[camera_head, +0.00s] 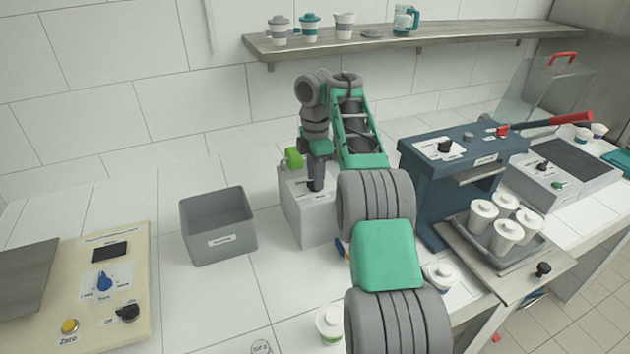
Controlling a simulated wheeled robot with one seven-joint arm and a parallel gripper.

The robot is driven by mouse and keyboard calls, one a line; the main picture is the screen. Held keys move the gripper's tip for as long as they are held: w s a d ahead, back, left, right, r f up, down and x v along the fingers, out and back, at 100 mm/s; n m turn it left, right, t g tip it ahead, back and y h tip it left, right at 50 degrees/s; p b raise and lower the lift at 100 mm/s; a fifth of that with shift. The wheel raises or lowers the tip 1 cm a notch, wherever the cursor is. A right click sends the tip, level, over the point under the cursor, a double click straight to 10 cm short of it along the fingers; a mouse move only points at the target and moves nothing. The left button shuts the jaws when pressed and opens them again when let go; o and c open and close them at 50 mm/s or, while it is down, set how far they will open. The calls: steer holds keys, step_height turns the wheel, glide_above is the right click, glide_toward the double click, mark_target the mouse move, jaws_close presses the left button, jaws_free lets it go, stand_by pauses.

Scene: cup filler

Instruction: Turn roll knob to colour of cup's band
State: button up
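My gripper (316,187) points down over the top of a grey box (312,222) in the middle of the counter. Its dark fingertips are at the box top, and I cannot tell whether they are open or shut on something there. A bright green part (293,158) sticks up at the box's left back edge. The roll knob cannot be made out; the gripper hides part of the box top. A white cup (330,322) stands at the bottom edge, partly behind my arm, with some green on it. Another white cup (440,275) stands right of my arm; its band is unclear.
A grey bin (219,242) stands left of the box. A cream panel with knobs (135,270) is at the left. A dark blue machine (440,185) and a tray of several lidded cups (510,262) are at the right. A shelf (450,32) runs above.

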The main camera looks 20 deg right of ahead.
steer(key=shift+c, duration=0.3)
jaws_close()
